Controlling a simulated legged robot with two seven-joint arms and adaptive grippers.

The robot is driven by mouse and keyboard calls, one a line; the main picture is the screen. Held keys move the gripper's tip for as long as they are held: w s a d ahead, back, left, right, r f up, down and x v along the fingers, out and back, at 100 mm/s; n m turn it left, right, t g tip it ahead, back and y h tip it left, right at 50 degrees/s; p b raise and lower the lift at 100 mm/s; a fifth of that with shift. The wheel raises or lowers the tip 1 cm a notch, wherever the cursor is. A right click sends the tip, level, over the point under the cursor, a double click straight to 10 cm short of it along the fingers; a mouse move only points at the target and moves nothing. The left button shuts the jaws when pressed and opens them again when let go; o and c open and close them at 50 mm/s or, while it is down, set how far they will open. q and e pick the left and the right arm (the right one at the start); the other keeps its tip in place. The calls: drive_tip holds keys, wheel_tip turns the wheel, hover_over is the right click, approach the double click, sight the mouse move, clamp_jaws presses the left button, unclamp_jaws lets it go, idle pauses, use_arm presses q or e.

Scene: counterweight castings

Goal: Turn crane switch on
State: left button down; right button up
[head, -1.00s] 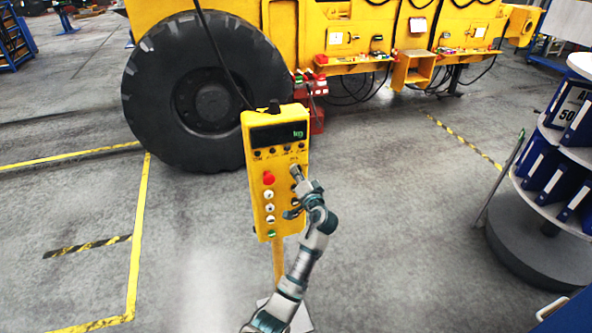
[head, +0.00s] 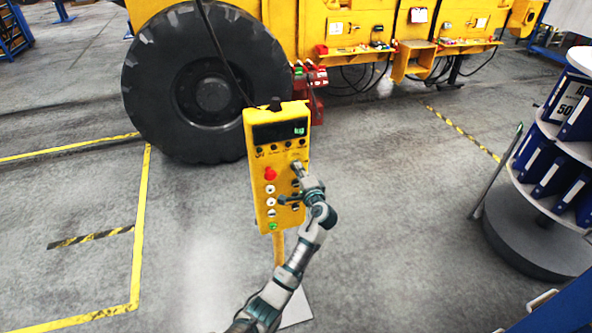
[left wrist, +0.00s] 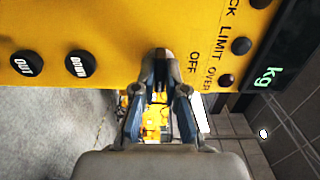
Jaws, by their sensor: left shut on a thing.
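The yellow crane control box (head: 262,185) stands upright on a post in the head view, with a dark display, a red button and a column of round buttons. My left gripper (head: 298,172) is at the right side of its front face. In the left wrist view, the gripper (left wrist: 164,88) is shut on the crane switch (left wrist: 164,60), beside the printed word OFF. The fingers hide most of the switch, so I cannot tell its setting. The IN/OUT-type round buttons (left wrist: 78,64) are to the left. My right gripper is not in view.
A big black tyre (head: 205,85) of a yellow vehicle (head: 350,25) stands behind the box. A round shelf with blue binders (head: 565,190) is at the right. A dark cable hangs down to the box.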

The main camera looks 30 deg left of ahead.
use_arm(q)
drive_tip(key=shift+w+d+f, duration=0.1)
drive_tip(key=shift+d+f, duration=0.15)
drive_tip(key=shift+d, duration=0.1)
